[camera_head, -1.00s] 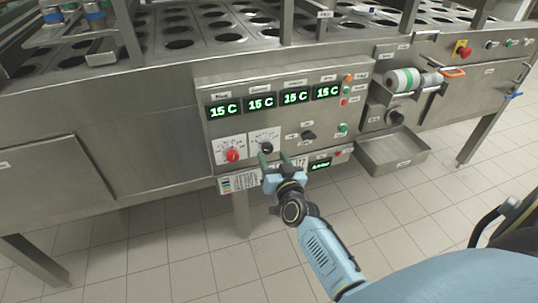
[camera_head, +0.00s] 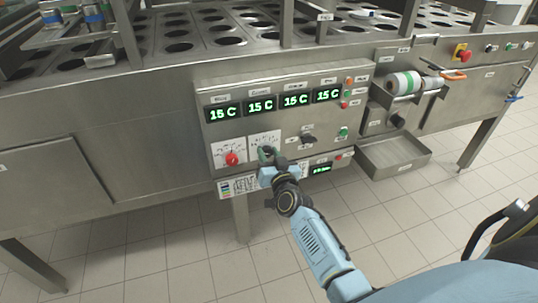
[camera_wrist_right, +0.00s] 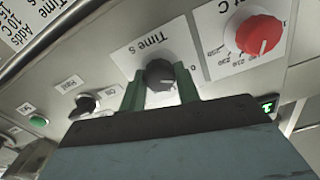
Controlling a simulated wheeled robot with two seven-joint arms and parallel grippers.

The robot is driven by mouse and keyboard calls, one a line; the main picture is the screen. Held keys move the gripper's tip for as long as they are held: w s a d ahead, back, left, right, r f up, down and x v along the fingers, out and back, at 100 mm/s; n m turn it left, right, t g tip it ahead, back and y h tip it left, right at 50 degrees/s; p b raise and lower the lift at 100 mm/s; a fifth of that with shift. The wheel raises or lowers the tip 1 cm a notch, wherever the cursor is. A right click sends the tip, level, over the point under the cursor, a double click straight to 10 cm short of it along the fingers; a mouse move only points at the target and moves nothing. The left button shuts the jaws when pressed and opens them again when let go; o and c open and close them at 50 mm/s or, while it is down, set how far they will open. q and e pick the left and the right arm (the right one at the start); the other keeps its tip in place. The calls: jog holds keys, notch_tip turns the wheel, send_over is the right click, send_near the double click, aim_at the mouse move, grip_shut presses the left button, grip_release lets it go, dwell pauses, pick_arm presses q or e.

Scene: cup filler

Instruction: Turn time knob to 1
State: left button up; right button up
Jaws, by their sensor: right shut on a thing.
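The black time knob (camera_wrist_right: 159,73) sits on a white dial plate marked "Time s" (camera_wrist_right: 138,50), seen upside down in the right wrist view. My right gripper (camera_wrist_right: 160,80) has one green finger on each side of the knob and is shut on it. In the head view my right gripper (camera_head: 266,153) reaches the panel from below and mostly hides the knob; part of its dial plate (camera_head: 262,138) shows. The number the knob points at cannot be read. My left gripper is not in view.
A red knob (camera_head: 232,159) on its own dial sits just left of the time dial. A black switch (camera_head: 308,139) and a green button (camera_head: 343,132) are to the right. Green displays (camera_head: 262,105) line the panel above. A metal tray (camera_head: 395,158) juts out at right.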

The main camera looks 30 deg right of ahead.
jog(key=shift+m, duration=0.4)
jog(key=shift+c, duration=0.4)
jog(key=shift+m+p, duration=0.3)
jog(key=shift+m, duration=0.3)
jog(key=m, duration=0.3)
jog(key=shift+m, duration=0.3)
jog(key=shift+m+p, duration=0.3)
jog(key=shift+m, duration=0.6)
jog(key=m, duration=0.2)
jog(key=shift+m, duration=0.4)
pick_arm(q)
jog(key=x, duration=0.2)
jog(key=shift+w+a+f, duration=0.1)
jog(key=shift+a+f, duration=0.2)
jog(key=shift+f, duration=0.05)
pick_arm(e)
jog(key=shift+m, duration=0.7)
jog(key=o, duration=1)
